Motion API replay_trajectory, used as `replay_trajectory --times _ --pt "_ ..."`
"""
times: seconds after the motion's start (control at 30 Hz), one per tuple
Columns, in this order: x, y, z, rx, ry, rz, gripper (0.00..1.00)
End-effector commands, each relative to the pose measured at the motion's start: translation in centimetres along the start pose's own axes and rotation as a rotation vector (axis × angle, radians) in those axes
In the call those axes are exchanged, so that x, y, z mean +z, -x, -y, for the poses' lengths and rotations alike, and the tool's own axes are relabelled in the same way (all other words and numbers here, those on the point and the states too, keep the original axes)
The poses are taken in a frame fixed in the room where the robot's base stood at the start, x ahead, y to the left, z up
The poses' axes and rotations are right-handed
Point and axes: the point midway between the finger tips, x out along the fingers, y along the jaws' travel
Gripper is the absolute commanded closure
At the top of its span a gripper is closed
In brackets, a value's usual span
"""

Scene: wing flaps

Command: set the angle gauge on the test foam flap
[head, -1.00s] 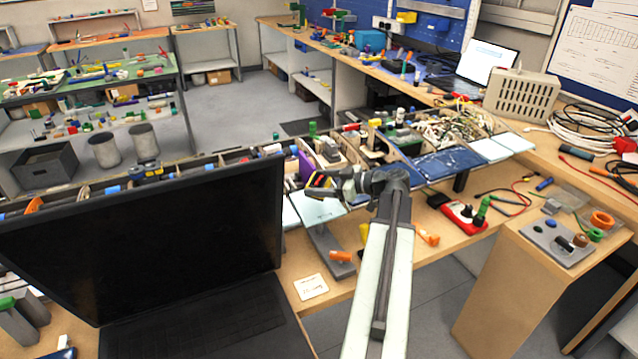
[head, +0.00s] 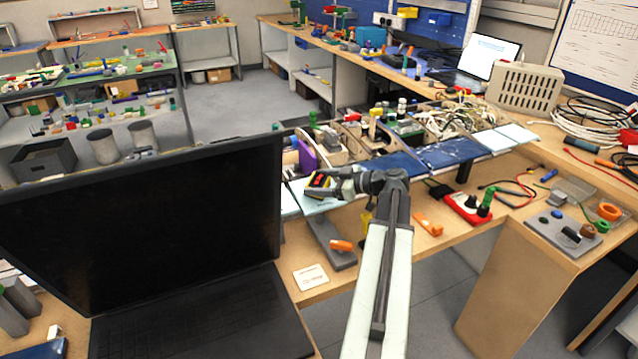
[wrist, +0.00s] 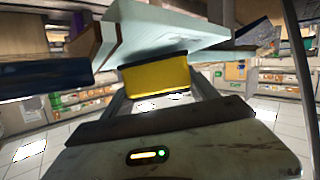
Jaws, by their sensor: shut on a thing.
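My gripper (head: 330,183) is shut on a small dark block with red and yellow on it, which I take for the angle gauge (head: 318,180). In the wrist view the gauge shows as a yellow block (wrist: 155,82) between the fingers. A pale blue-white flap (head: 310,205), likely the test foam flap, lies at the wing's front edge just under and beside the gauge in the head view. The wrist view shows a pale panel (wrist: 160,35) close beyond the gauge. I cannot tell whether gauge and flap touch.
A black laptop (head: 150,240) stands at the left front. Dark blue flaps (head: 450,153) and paler flaps (head: 515,132) continue along the wing to the right. A grey stand (head: 332,245) is below the pale flap. A red box (head: 467,207) lies on the bench at the right.

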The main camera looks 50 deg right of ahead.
Motion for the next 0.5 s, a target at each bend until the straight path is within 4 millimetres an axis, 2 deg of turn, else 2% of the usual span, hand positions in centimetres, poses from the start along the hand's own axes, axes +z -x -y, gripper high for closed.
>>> replay_trajectory --times 0.4,0.43,0.5 --pt "0.69 -0.22 -0.03 0.001 0.000 0.000 0.76" --pt "0.67 -0.21 -0.04 0.001 0.000 0.000 0.29" --pt "0.62 -0.18 -0.04 0.001 0.000 0.000 0.10"
